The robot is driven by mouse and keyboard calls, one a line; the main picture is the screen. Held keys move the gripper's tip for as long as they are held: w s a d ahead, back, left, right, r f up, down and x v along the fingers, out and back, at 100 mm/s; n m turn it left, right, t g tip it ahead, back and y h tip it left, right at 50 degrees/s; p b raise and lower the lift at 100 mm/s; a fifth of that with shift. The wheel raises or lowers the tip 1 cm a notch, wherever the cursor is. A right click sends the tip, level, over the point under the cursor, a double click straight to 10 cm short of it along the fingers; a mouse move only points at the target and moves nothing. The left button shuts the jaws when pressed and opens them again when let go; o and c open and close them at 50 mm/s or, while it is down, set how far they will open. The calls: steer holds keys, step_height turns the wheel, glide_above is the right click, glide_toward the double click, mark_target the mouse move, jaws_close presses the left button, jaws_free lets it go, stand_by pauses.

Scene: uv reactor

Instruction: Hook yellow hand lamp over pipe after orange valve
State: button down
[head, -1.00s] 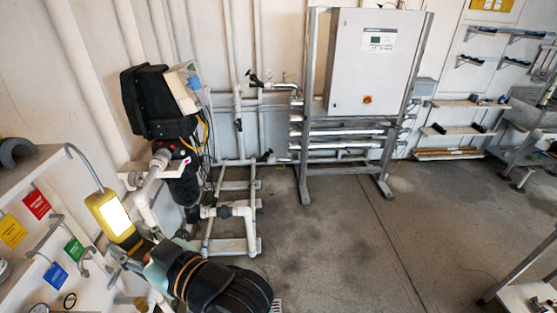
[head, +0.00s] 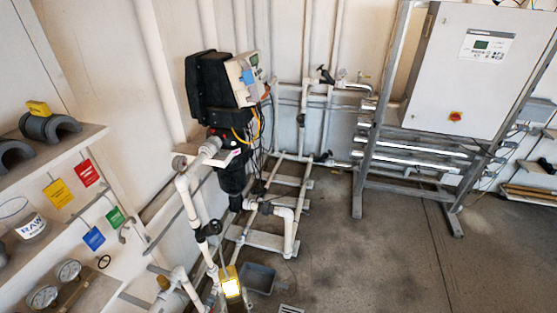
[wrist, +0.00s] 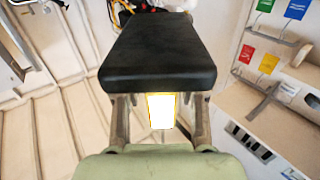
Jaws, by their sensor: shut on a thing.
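The yellow hand lamp (head: 231,287) is low in the head view, upright with its white panel lit. Its lit panel (wrist: 161,110) also shows in the wrist view, between the two fingers of my gripper (wrist: 160,122). My gripper is shut on the lamp. A black block hides the lamp's upper part in the wrist view. White pipes (head: 190,205) with a black valve (head: 211,228) stand just behind and above the lamp in the head view. The lamp's hook is hard to make out against them. I cannot make out an orange valve.
A black pump unit (head: 210,90) stands behind the pipes. A grey bin (head: 258,278) is on the floor right of the lamp. Shelves with gauges (head: 69,270) and coloured tags (head: 86,173) line the left wall. A metal-framed cabinet (head: 480,70) is at the right. Open floor (head: 370,260) lies in front.

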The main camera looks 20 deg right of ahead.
steer(key=shift+r, duration=0.1)
steer(key=d, duration=0.7)
